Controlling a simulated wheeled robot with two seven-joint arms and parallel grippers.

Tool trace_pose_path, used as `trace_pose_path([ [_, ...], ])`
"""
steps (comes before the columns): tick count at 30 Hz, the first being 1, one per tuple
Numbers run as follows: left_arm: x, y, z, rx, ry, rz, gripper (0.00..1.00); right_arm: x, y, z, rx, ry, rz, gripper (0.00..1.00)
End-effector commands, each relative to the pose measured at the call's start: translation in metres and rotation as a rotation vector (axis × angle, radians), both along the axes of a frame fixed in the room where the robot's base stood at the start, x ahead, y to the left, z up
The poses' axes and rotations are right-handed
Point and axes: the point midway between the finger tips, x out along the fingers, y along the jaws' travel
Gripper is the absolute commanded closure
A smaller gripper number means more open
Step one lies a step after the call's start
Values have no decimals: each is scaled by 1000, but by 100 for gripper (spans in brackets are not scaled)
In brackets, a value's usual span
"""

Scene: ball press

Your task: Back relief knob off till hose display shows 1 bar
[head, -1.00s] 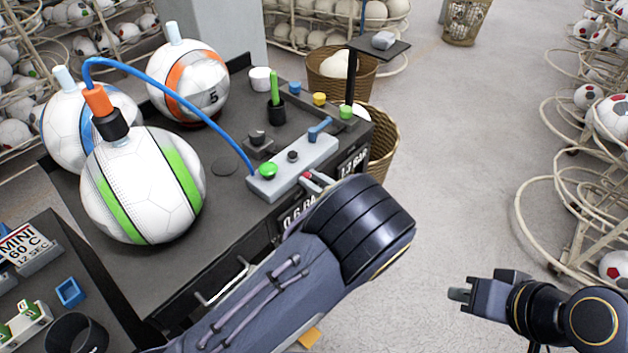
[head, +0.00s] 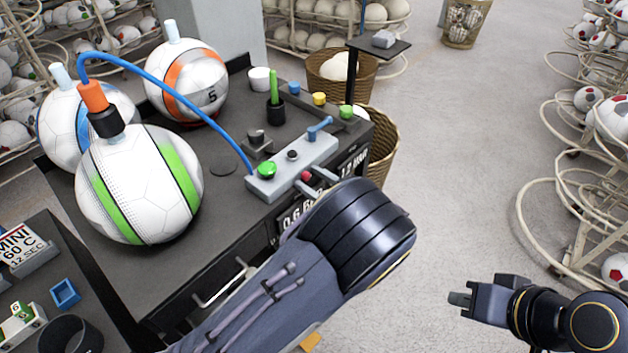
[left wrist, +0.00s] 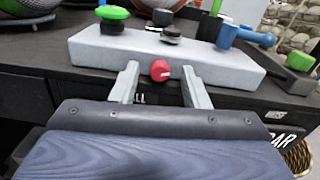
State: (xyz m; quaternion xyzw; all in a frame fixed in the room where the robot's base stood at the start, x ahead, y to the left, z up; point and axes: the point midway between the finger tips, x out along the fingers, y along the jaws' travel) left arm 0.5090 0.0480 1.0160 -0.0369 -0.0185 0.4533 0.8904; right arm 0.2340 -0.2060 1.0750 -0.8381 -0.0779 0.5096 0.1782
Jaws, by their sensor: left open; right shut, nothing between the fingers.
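The red relief knob (head: 306,176) sits on the front face of the grey valve block (head: 262,187). In the left wrist view the red knob (left wrist: 160,71) lies between the two fingers of my left gripper (left wrist: 160,76), with a gap on each side. The fingers are apart. In the head view my left gripper (head: 314,181) is at the block's front, partly hidden by my arm. The right display (head: 351,167) on the bench front seems to read 1.2, its lower part hidden; the left display (head: 294,219) starts with 0.6. My right gripper (head: 460,299) is shut and empty, away from the bench.
A blue hose (head: 170,90) runs from the block to an orange and black fitting (head: 98,105) on the green-striped ball (head: 138,185). A green button (head: 267,169) and a blue lever (head: 320,127) are on the block. Clear floor lies right of the bench.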

Motion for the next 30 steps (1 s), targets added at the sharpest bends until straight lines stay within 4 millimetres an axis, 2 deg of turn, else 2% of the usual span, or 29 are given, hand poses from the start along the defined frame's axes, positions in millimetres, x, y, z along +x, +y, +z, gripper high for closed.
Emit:
trace_pose_path([
  [5, -3, -4, -1, -1, -1, -1, 59, 0, 0, -2, 0, 0, 0, 100],
  [18, -41, -58, -2, -1, -2, -2, 59, 0, 0, -19, 0, 0, 0, 100],
  [30, -46, -63, 0, 0, 0, 1, 59, 0, 0, -20, 0, 0, 0, 100],
])
